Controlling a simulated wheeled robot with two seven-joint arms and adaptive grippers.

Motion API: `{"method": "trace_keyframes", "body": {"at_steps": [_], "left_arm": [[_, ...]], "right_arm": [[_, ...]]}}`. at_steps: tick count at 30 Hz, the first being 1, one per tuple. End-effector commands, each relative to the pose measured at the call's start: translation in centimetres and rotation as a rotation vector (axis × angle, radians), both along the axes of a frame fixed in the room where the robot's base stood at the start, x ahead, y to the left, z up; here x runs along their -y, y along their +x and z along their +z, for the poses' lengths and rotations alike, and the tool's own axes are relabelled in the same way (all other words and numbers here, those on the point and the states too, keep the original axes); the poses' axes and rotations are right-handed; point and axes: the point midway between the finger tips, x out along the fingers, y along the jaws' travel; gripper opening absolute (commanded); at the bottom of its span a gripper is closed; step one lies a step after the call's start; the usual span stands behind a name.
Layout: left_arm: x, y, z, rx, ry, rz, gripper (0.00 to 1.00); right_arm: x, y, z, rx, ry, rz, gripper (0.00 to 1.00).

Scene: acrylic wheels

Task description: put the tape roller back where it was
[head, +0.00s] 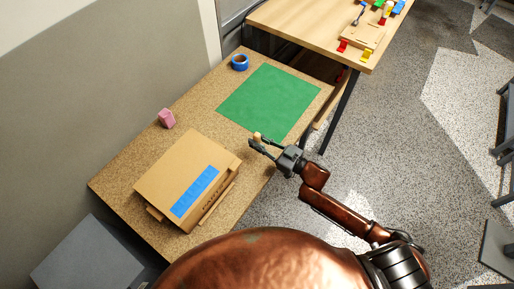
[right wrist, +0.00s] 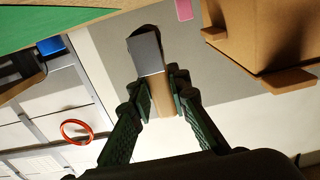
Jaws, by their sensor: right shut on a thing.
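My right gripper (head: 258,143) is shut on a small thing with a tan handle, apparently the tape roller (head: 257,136). It is held above the table's right edge, just below the green mat. In the right wrist view, the tape roller (right wrist: 150,55) shows a grey face, a dark end and a tan handle. The tan part sits between the fingertips of the right gripper (right wrist: 162,90). My left gripper is not in view.
A closed cardboard box (head: 172,165) with a blue strip stands on the cork-coloured table (head: 122,180). A pink block (head: 166,118) and a blue tape ring (head: 240,62) lie near the wall. The green mat (head: 268,100) is bare. A second table (head: 310,22) holds several coloured things.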

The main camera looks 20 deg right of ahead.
Motion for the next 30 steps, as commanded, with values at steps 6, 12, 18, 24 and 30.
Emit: {"method": "trace_keyframes", "body": {"at_steps": [6, 12, 18, 24, 30], "left_arm": [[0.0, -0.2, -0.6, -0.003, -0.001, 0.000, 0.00], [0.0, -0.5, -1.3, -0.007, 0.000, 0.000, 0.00], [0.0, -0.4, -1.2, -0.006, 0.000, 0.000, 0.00], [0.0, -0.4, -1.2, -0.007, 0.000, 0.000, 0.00], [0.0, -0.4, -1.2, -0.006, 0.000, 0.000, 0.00]], "right_arm": [[0.0, 0.0, -1.9, 0.000, 0.001, 0.000, 0.00], [0.0, 0.0, -4.4, 0.001, -0.001, 0.000, 0.00], [0.0, 0.0, -4.2, 0.003, 0.000, 0.001, 0.00], [0.0, -0.1, -4.5, 0.001, 0.001, 0.000, 0.19], [0.0, -0.1, -4.5, 0.001, -0.001, 0.000, 0.33]]}}
